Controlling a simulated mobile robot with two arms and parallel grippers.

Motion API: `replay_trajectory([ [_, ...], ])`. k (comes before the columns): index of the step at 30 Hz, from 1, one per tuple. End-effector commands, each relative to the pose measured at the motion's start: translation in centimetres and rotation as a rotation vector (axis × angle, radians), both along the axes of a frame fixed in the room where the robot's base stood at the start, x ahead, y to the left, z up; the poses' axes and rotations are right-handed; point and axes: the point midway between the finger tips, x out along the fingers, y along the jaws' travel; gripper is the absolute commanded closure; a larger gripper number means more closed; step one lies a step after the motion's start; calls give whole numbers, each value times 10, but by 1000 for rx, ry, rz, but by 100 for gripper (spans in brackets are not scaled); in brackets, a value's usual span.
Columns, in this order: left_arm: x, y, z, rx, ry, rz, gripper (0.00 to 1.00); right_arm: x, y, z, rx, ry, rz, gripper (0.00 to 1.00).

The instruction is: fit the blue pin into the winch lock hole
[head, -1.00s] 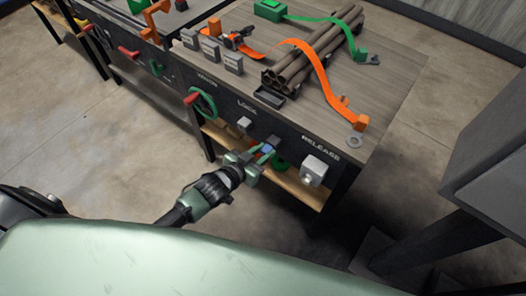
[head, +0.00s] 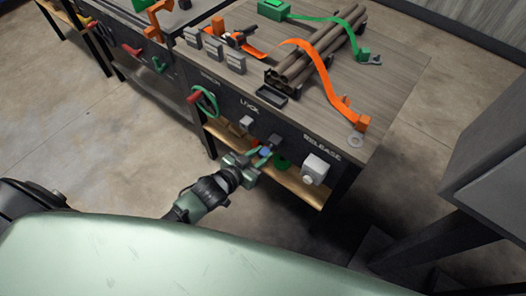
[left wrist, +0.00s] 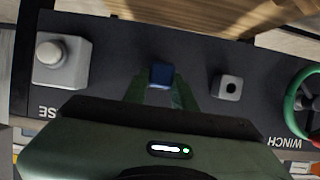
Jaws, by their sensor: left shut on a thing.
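My left gripper (head: 262,156) is shut on the blue pin (head: 266,152), in front of the bench's dark front panel. In the left wrist view the blue pin (left wrist: 162,74) sits between the two green fingers. The winch lock is a small light grey block (head: 246,121) below the LOCK label, up and left of the gripper in the head view. In the left wrist view the lock block (left wrist: 227,88) shows a dark round hole and lies to the right of the pin, apart from it. My right gripper is not in view.
The white release box (head: 315,168) is to the right and the green winch wheel (head: 206,101) to the left. A wooden shelf (head: 290,184) runs below. Pipes (head: 318,50) and an orange strap lie on top.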

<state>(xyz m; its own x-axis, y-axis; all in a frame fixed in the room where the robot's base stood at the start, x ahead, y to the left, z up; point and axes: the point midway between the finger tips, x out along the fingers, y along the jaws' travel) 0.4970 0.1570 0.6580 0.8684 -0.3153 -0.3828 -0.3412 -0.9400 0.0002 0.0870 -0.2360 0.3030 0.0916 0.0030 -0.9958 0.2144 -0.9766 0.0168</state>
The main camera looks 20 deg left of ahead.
Motion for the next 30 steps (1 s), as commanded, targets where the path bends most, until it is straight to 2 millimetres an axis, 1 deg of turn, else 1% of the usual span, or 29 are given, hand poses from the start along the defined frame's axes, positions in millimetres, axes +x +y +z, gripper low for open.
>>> replay_trajectory([
  [20,-19,7,1,1,1,0,100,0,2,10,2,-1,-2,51],
  [30,-21,8,0,1,-1,0,100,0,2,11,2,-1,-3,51],
])
